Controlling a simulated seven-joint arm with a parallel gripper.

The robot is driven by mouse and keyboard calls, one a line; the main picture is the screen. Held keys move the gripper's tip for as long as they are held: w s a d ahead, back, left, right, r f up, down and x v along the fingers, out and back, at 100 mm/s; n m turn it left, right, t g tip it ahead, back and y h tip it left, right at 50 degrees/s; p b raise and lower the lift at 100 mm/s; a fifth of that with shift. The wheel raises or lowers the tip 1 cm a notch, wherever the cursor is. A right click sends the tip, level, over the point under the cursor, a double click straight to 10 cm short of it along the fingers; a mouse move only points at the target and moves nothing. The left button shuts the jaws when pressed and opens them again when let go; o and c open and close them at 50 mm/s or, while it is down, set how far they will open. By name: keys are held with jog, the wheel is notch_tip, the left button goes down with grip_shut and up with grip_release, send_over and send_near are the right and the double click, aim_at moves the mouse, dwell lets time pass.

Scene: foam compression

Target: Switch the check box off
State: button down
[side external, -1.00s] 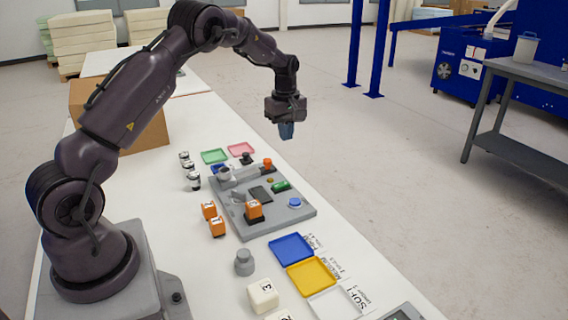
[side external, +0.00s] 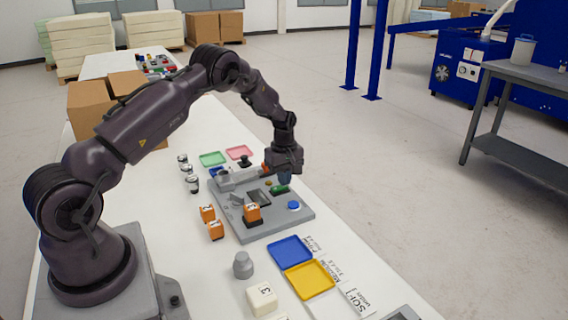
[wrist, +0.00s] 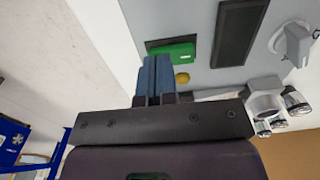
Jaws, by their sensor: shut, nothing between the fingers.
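The check box is a grey panel (side external: 277,221) lying on the white table; part of its face also shows in the wrist view (wrist: 205,72). A green switch (side external: 280,189) sits in a dark slot on it, and it shows close up in the wrist view (wrist: 176,50). My gripper (side external: 285,180) is shut and empty, its blue fingers pointing down just over the green switch. In the wrist view the fingertips (wrist: 157,58) overlap the switch's near end. I cannot tell if they touch it. The fingers hide part of the switch.
On the panel are a brass button (wrist: 182,78), a dark window (wrist: 240,32), a grey knob (wrist: 293,42), a blue button (side external: 293,205) and an orange block (side external: 252,212). Blue (side external: 290,249) and yellow (side external: 310,279) trays lie in front. Orange blocks (side external: 208,213) stand to the left.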

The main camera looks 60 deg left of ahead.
aim_at(279, 188)
jog(key=shift+f, duration=0.45)
jog(key=shift+f, duration=0.25)
jog(key=shift+s, duration=0.1)
jog(key=shift+s+r, duration=0.3)
jog(key=shift+s, duration=0.35)
jog(key=shift+r, duration=0.15)
notch_tip(279, 188, up, 14)
dwell(0.4)
